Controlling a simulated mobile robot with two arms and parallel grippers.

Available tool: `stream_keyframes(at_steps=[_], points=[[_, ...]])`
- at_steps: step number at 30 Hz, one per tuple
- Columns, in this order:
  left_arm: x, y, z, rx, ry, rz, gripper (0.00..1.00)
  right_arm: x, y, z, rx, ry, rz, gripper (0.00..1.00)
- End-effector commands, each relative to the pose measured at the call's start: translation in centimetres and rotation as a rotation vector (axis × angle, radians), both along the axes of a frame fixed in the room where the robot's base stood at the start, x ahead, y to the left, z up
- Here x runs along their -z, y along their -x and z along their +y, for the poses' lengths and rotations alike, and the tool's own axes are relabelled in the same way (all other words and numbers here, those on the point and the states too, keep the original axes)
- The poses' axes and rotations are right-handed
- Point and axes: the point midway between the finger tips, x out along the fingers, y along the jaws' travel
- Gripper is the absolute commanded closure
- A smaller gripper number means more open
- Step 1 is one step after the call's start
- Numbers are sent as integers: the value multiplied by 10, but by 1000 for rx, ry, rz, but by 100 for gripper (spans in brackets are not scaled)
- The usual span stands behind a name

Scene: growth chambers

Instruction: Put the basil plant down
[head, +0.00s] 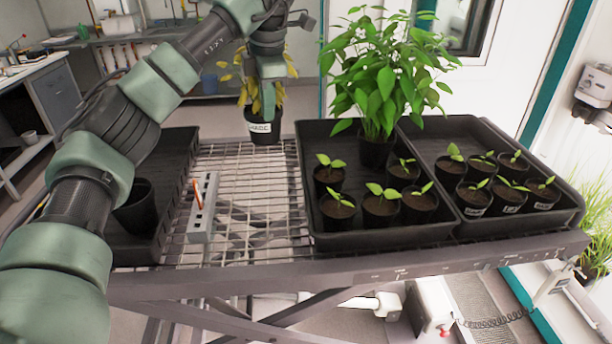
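A plant with yellowing leaves (281,92) in a black pot with a white label (262,128) is at the far edge of the cart; I take it for the basil, but the label is too small to read surely. My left gripper (269,100) points down at it from above and appears shut on it at the pot's rim; the fingertips are partly hidden among leaves. The pot is upright, and I cannot tell whether its base touches the wire shelf (250,205). My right gripper is not in view.
A black tray (380,238) holds seedlings and a tall green plant (385,80); another tray (480,232) to its right holds several seedlings. A left tray (172,165) holds a dark pot (137,208). A grey rack (203,205) stands on the shelf. Bare wire mesh lies between the trays.

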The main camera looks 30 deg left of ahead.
Motion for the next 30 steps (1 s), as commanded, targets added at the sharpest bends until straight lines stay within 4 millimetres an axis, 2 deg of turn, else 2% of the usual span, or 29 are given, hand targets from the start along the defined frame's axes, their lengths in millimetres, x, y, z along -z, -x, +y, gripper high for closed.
stream_keyframes(at_steps=[2,4,9,13,18,23,26,30], points=[[13,1,0,2,0,2,100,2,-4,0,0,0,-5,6],[30,1,0,0,1,4,100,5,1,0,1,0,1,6],[71,2,1,1,-1,4,100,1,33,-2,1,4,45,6],[106,3,1,2,-1,4,100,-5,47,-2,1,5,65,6],[142,3,1,0,-1,2,100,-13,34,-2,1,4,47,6],[157,2,1,0,0,0,100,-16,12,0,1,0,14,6],[163,2,0,1,0,-1,100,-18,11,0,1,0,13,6],[182,3,0,1,0,2,100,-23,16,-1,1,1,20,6]])
